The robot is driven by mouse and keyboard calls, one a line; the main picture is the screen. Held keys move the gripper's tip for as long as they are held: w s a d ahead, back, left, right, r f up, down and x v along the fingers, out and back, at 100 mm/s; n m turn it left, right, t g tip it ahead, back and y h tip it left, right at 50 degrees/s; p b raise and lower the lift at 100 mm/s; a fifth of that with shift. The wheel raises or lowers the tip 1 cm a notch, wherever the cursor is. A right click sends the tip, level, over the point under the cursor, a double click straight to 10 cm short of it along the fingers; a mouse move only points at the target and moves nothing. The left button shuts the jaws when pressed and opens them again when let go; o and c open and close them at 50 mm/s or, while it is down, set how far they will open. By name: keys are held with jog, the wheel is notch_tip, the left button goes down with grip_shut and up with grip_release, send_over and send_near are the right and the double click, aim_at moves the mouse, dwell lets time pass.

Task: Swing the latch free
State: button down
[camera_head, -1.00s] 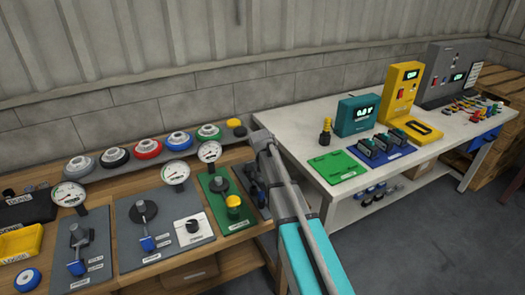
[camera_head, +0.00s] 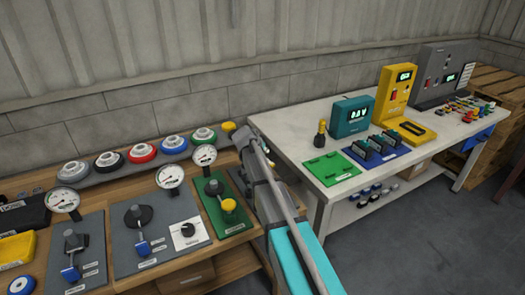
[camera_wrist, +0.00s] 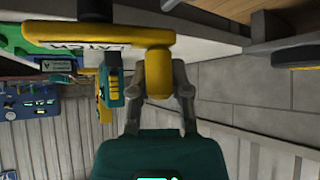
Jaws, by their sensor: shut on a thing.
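The latch is a yellow bar (camera_wrist: 75,33) with a dark-lettered label reading LATCH, seen close up in the wrist view. Its right end carries a rounded yellow knob (camera_wrist: 158,62). My gripper (camera_wrist: 159,84) has a finger on each side of this knob and is shut on it. The bar extends to the left from the knob in that view. In the head view, my arm covers the latch and my gripper. How far the latch has turned cannot be told.
A green panel with a yellow knob (camera_head: 228,205) is just left of my arm. Grey panels with levers and gauges (camera_head: 205,155) fill the wooden bench. On the white table (camera_head: 290,142) stand a teal meter (camera_head: 350,117) and a yellow unit (camera_head: 395,92).

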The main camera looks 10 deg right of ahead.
jog(key=c, duration=0.7)
grip_release()
jog(key=shift+s+a+n+y, duration=0.1)
jog(key=shift+n+y, duration=0.2)
jog(key=shift+n, duration=0.1)
